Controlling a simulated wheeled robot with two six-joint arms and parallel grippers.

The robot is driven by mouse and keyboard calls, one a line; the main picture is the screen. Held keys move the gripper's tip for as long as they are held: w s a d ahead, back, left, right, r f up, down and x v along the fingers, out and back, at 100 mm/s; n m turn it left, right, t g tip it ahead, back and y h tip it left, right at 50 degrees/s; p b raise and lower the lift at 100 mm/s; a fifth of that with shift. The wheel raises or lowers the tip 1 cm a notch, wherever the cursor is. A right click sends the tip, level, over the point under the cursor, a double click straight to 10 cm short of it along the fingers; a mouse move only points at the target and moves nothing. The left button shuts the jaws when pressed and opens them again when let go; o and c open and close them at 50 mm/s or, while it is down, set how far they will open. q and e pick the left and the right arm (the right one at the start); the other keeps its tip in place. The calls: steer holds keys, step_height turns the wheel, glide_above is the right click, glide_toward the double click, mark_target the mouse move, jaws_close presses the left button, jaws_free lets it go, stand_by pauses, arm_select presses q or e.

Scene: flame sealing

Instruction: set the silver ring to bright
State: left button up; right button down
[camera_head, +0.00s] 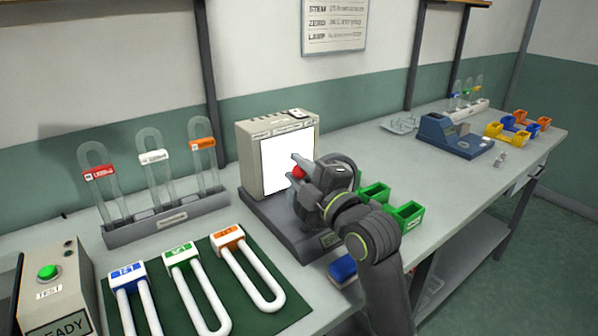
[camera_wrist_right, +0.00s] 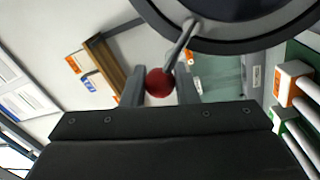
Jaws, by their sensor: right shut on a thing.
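My right gripper (camera_head: 297,171) is in front of a beige box with a bright white screen (camera_head: 277,164). Its fingers are shut on a red ball knob (camera_head: 299,173). In the right wrist view the knob (camera_wrist_right: 159,82) sits between the fingertips of my gripper (camera_wrist_right: 160,88), at the end of a thin silver rod (camera_wrist_right: 183,43). The rod leads up to a large dark round part (camera_wrist_right: 250,36), partly cut off by the frame. I cannot tell whether this round part is the silver ring; my gripper and wrist hide that area in the head view. My left gripper is not in view.
Green bins (camera_head: 407,216) and a blue block (camera_head: 343,270) are close to my right arm. U-shaped tubes lie on a green mat (camera_head: 213,325) at the front; more stand in a grey rack (camera_head: 120,236). A green-button test box (camera_head: 70,289) stands at left.

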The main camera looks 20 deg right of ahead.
steer(key=shift+f, duration=0.2)
steer(key=c, duration=1.2)
jaws_free()
steer(key=shift+r, duration=0.1)
steer(key=shift+o, duration=0.2)
steer(key=p+v, duration=0.7)
steer(key=v, duration=1)
steer(key=shift+s, duration=0.25)
steer(key=shift+d+r, duration=0.1)
